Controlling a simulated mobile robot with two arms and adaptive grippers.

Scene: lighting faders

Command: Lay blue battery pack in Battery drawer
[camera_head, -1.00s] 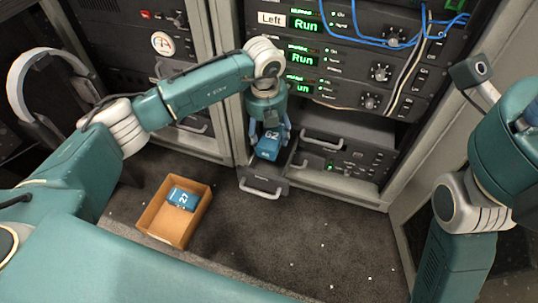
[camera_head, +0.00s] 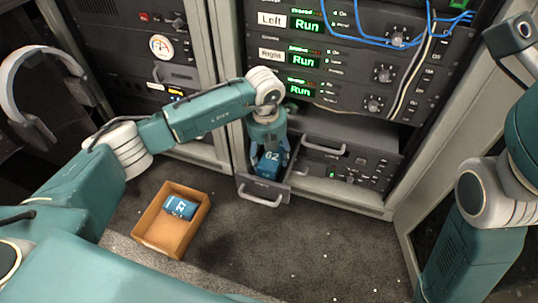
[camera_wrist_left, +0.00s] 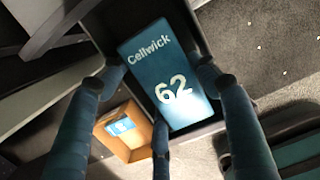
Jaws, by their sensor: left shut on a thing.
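The blue battery pack (camera_head: 268,164), marked 62, is held upright in my left gripper (camera_head: 269,154) at the open drawer (camera_head: 264,190) low in the rack. In the left wrist view the pack (camera_wrist_left: 166,78) reads "Cellwick 62" and lies between the fingers, within the outline of the dark drawer (camera_wrist_left: 108,24). The lower end of the pack is inside the drawer or just over it; I cannot tell whether it touches the floor. Any label on the drawer front is too small to read. My right arm shows at the right, but its gripper is out of sight.
A cardboard box (camera_head: 150,234) on the floor holds another blue pack (camera_head: 180,207), marked 27. Closed drawer handles (camera_head: 324,148) stick out right of the open drawer. Blue cables (camera_head: 372,42) hang higher on the rack. Carpet to the right is clear.

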